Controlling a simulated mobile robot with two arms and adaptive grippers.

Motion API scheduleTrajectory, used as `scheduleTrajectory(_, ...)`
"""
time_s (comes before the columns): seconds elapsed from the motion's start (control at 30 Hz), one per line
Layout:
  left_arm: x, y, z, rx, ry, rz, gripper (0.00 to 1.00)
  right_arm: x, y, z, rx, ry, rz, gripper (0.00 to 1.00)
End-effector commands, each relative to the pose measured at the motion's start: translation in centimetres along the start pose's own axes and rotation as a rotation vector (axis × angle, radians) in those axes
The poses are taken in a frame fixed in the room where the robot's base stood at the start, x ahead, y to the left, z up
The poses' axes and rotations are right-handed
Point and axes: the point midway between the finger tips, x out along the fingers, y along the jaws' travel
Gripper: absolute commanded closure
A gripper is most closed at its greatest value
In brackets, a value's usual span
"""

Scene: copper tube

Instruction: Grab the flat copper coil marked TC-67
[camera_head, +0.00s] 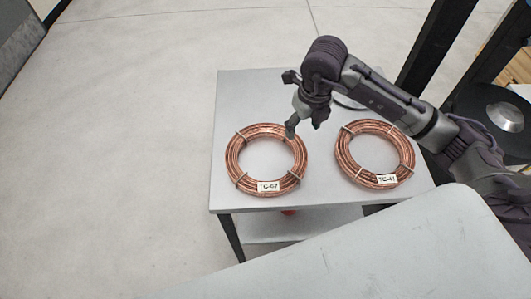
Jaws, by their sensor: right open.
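A flat copper coil marked TC-67 (234,157) lies on the left part of a light grey table. It is tied at several places, and its white label faces the front. A second coil, marked TC-41 (348,158), lies to its right. My right gripper (291,131) points down over the back right rim of the TC-67 coil. It is open with nothing in it. I cannot tell whether its fingertips touch the coil. The gripper hides a small part of that rim. My left gripper is out of view.
The table (240,92) has bare room behind and between the coils. A lower shelf (300,224) holds a small red thing (289,212), mostly hidden. A dark frame stands at the right. Open pale floor (110,150) lies to the left.

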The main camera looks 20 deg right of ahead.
Motion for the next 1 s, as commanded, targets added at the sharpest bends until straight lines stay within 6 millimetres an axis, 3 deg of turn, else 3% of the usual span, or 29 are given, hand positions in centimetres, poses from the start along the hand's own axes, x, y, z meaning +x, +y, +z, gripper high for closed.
scheduleTrajectory(0.2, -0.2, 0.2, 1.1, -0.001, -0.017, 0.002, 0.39, 2.9, 0.1, 0.0, -0.001, 0.001, 0.001, 0.35)
scheduleTrajectory(0.37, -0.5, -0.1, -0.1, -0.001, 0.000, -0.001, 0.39, 3.9, 0.1, 0.0, 0.001, 0.002, 0.001, 0.35)
scheduleTrajectory(0.5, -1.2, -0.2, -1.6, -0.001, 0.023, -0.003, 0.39, 6.0, 0.1, 0.1, 0.001, 0.004, 0.002, 0.35)
scheduleTrajectory(0.63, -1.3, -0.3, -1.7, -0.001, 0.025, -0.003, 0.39, 7.8, 0.1, 0.1, 0.000, 0.001, 0.002, 0.35)
scheduleTrajectory(0.93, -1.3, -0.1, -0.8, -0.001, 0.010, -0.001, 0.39, 8.4, 0.1, 0.2, -0.001, -0.001, 0.001, 0.35)
scheduleTrajectory(1.0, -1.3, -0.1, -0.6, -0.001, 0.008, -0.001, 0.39, 8.4, 0.1, 0.2, -0.001, -0.001, 0.001, 0.45)
